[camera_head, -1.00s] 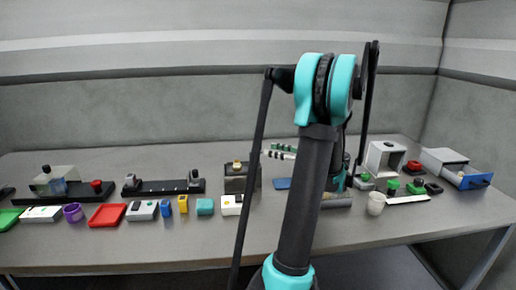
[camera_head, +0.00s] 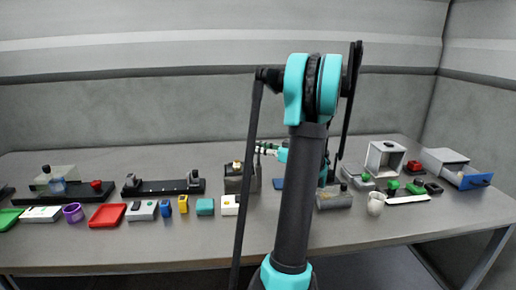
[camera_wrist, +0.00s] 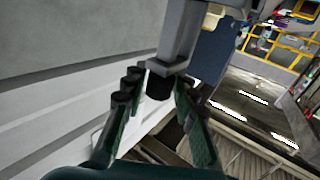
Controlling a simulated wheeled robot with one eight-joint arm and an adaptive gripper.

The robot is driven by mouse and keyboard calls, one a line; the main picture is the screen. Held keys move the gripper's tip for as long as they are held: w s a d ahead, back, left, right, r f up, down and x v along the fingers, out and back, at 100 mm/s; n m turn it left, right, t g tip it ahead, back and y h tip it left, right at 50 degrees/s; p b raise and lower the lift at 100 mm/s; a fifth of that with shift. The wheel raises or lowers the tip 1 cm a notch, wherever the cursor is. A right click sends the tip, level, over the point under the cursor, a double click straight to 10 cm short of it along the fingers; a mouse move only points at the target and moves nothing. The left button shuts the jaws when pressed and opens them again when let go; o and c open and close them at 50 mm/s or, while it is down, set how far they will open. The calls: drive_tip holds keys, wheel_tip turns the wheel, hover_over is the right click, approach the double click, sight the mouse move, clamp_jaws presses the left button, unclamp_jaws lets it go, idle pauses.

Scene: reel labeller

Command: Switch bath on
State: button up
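I cannot tell for sure which thing is the bath. A dark grey box (camera_head: 236,184) with a small yellow-topped part stands at mid-table, and a low white block with a black top mark (camera_head: 230,205) lies in front of it. A grey tank-like block (camera_head: 334,199) sits right of my arm. My gripper (camera_head: 261,150) is up and right of the dark box, apart from it, pointing left. In the wrist view its two green fingers (camera_wrist: 155,80) stand apart. A grey post with a black end shows between or beyond their tips; whether they touch it is unclear.
Left lie a grey switch box (camera_head: 141,210), a red tray (camera_head: 107,215), a purple ring (camera_head: 73,212) and a black rail fixture (camera_head: 163,187). My arm hides part of the middle.

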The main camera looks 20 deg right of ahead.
sight(258, 165)
clamp_jaws()
drive_tip(key=shift+f, duration=3.35)
drive_tip(key=o, duration=0.5)
unclamp_jaws()
drive_tip(key=v, duration=0.7)
drive_tip(key=shift+s+d, duration=0.2)
